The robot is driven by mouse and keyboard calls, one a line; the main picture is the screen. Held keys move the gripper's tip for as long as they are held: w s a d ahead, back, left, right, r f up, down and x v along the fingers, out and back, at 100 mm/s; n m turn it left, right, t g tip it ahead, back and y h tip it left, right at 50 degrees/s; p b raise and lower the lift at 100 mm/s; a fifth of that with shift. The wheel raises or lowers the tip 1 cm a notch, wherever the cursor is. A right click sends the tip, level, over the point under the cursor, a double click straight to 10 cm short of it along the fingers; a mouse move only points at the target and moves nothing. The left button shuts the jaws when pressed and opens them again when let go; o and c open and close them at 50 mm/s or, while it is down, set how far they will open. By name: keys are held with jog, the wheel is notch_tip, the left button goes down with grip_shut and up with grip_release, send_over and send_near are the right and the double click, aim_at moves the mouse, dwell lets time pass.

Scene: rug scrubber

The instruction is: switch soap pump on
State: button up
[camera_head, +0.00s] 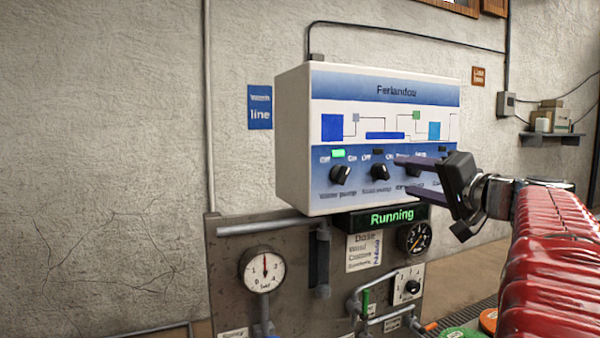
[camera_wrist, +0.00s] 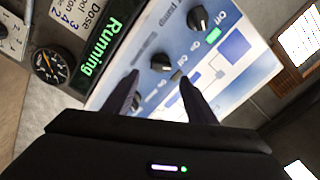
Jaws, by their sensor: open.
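A white and blue control box (camera_head: 292,140) hangs on the wall with a row of knobs. The soap pump knob (camera_head: 379,172) is black and sits in the middle, with a dark lamp above it and Off and On marks. To its left is the water pump knob (camera_head: 341,174) under a lit green lamp (camera_head: 338,153). My gripper (camera_head: 403,175) is open and empty, in front of the box's right part, and partly hides a third knob. In the wrist view, the middle knob (camera_wrist: 161,62) shows just beyond the gap between my fingertips (camera_wrist: 158,78), apparently untouched.
Below the box are a green "Running" display (camera_head: 392,218), a pressure gauge (camera_head: 262,270), a dark gauge (camera_head: 414,237) and pipes on a grey panel (camera_head: 225,255). A shelf (camera_head: 552,138) with boxes is at the right.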

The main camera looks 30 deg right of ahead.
aim_at(388, 172)
jog(key=w, duration=0.6)
jog(key=shift+w+d, duration=0.4)
jog(key=shift+c, duration=0.7)
jog(key=c, duration=0.9)
jog(key=shift+d, duration=0.15)
jog(key=shift+c, duration=0.2)
